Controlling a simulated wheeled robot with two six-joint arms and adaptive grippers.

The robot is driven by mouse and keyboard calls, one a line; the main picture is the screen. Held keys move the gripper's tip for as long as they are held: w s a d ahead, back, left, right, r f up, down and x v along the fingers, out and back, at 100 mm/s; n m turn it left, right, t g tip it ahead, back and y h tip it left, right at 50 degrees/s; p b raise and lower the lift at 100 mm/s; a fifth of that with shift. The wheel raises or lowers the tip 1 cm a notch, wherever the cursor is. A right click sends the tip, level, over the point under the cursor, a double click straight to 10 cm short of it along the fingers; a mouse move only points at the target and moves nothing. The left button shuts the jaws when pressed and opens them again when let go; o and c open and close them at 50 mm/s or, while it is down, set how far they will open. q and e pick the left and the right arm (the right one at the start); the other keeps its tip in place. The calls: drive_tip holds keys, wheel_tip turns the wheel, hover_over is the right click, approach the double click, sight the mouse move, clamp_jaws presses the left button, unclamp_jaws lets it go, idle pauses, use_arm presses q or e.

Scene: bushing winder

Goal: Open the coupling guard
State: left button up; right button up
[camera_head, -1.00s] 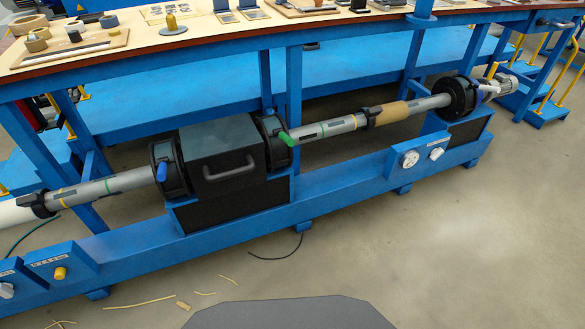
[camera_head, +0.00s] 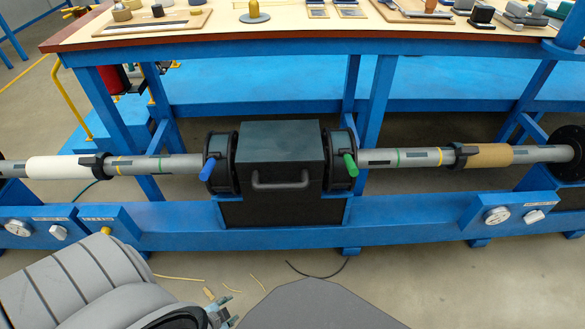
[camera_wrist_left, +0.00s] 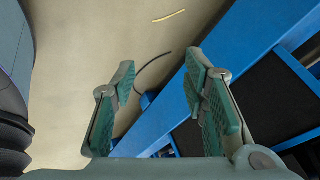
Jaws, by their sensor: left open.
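The coupling guard (camera_head: 279,143) is a dark grey box with a black handle (camera_head: 280,181) on its front. It sits shut on a black base between two black flanges, one with a blue lever (camera_head: 207,170) and one with a green lever (camera_head: 350,164). My left gripper (camera_head: 224,309) is low at the bottom of the head view, in front of and below the guard, well apart from it. In the left wrist view its two green-padded fingers (camera_wrist_left: 160,95) are spread with nothing between them. My right gripper is not in view.
A blue machine beam (camera_head: 400,222) runs across below the shaft, with gauges (camera_head: 497,215) and knobs. A workbench (camera_head: 300,38) with tools stands behind. Scraps and a black cable (camera_head: 318,272) lie on the floor. The space before the guard is clear.

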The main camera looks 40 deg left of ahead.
use_arm(q)
drive_tip(key=w+a+r+m+t+b, duration=0.1)
drive_tip(key=w+a+r+m+t, duration=0.35)
drive_tip(key=w+r, duration=0.35)
drive_tip(key=m+t+h+b, duration=0.2)
drive_tip(key=m+t+h, duration=0.2)
drive_tip(key=m+t, duration=0.55)
approach(280, 187)
drive_tip(key=w+b, duration=0.1)
drive_tip(key=w, duration=0.2)
drive_tip(key=w+m+b, duration=0.1)
drive_tip(key=w+b, duration=0.1)
drive_tip(key=w, duration=0.1)
drive_tip(key=w+m+b, duration=0.1)
drive_tip(key=w, duration=0.3)
drive_tip(key=shift+d+r+g+h, duration=0.35)
drive_tip(key=shift+r+g+h, duration=0.05)
drive_tip(key=shift+w+r, duration=0.15)
drive_tip(key=shift+w, duration=0.1)
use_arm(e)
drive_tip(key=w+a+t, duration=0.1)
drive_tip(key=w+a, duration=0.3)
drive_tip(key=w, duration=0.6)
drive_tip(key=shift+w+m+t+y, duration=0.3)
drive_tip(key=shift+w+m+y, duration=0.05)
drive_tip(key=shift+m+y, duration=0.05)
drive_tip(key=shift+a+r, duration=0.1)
use_arm(q)
clamp_jaws()
